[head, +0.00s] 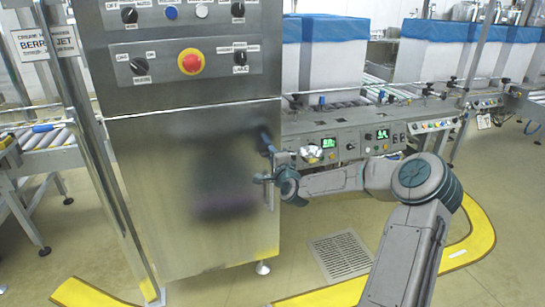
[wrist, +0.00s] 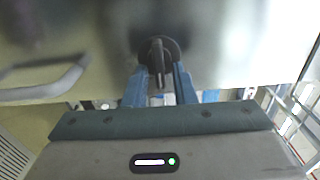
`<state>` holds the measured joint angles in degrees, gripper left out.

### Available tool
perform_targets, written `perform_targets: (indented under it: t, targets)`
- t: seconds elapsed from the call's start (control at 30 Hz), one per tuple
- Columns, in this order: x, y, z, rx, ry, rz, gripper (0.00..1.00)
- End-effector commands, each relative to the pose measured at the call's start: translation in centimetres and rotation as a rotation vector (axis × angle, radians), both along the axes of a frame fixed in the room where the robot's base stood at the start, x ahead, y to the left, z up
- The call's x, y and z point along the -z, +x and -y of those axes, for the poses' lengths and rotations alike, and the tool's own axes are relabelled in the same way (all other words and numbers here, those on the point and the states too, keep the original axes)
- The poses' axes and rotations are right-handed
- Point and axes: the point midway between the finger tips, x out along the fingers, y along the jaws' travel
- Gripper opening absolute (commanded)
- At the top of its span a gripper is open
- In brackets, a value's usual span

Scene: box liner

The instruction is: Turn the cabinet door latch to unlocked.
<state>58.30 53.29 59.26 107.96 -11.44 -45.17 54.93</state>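The steel cabinet door (head: 185,190) faces me below the control panel in the head view. In the wrist view the latch (wrist: 158,56) is a dark round boss with a narrow dark tab, pointing roughly up and down in the picture. My gripper (wrist: 161,78) has its blue fingers apart, one on each side of the tab, with a gap showing on both sides. In the head view my gripper (head: 268,157) is at the door's right edge, and the latch there is too small and covered to make out.
A curved metal door handle (wrist: 50,85) is left of the latch in the wrist view. The control panel (head: 190,62) with a red emergency button is above the door. A conveyor (head: 350,130) with blue-lined white boxes (head: 335,55) stands behind on the right.

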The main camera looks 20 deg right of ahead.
Motion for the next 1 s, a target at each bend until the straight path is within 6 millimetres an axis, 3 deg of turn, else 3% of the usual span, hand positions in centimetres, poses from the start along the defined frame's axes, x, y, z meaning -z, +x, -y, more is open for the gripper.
perform_targets:
  t: [0.33, 0.47, 1.0]
  targets:
    - [0.0, -0.1, 0.1, 0.001, -0.001, 0.000, 0.31]
    - [0.0, -1.1, 0.1, 0.001, -0.001, -0.001, 0.31]
    - [-0.1, -11.1, -0.4, 0.000, -0.001, -0.002, 0.31]
